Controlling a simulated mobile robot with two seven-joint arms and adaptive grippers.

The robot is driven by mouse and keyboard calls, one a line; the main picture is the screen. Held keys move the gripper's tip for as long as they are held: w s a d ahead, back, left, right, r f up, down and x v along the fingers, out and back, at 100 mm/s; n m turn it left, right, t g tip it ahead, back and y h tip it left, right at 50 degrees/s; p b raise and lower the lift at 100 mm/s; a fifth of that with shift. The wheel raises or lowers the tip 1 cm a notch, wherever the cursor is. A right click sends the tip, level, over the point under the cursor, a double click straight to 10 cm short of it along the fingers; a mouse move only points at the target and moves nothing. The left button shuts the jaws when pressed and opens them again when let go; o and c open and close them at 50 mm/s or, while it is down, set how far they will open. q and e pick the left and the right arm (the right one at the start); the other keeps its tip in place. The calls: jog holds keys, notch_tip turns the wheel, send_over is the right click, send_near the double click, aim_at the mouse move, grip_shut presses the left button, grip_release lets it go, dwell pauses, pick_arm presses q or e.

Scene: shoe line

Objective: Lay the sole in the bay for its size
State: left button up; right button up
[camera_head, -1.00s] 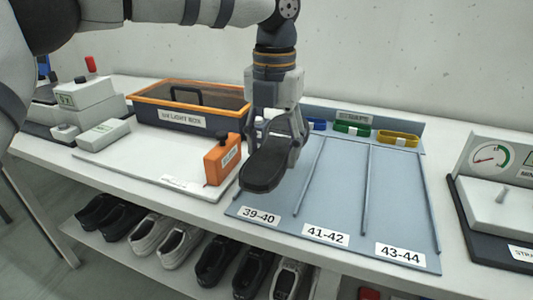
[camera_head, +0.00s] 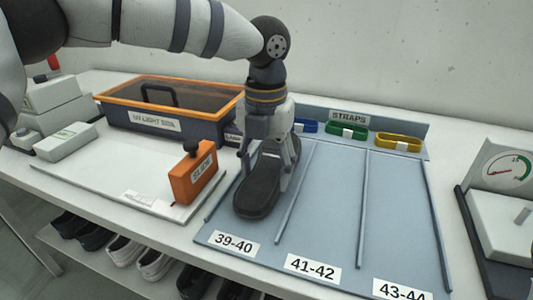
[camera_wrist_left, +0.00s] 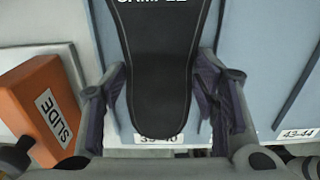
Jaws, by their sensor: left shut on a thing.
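The dark sole (camera_head: 258,192) lies lengthwise over the bay labelled 39-40 (camera_head: 233,243), the leftmost bay of the blue-grey tray (camera_head: 330,215). My left gripper (camera_head: 266,168) is shut on the sole, with a finger at each side. In the left wrist view the sole (camera_wrist_left: 160,65) runs between the fingers, its rounded end near the 39-40 label, with partly cut-off white lettering at the top. I cannot tell whether the sole touches the bay floor. The 41-42 bay (camera_head: 319,205) and the 43-44 bay (camera_head: 395,215) are empty. My right gripper is not in view.
An orange SLIDE block (camera_head: 197,178) stands close left of the tray on a white board (camera_head: 110,175). Thin dividers separate the bays. Blue, green and yellow strap holders (camera_head: 346,131) line the back. A gauge device (camera_head: 500,190) stands at right.

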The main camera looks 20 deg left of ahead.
pick_arm(q)
jog(key=shift+f, duration=0.2)
jog(key=o, duration=1.4)
notch_tip(320, 180, up, 12)
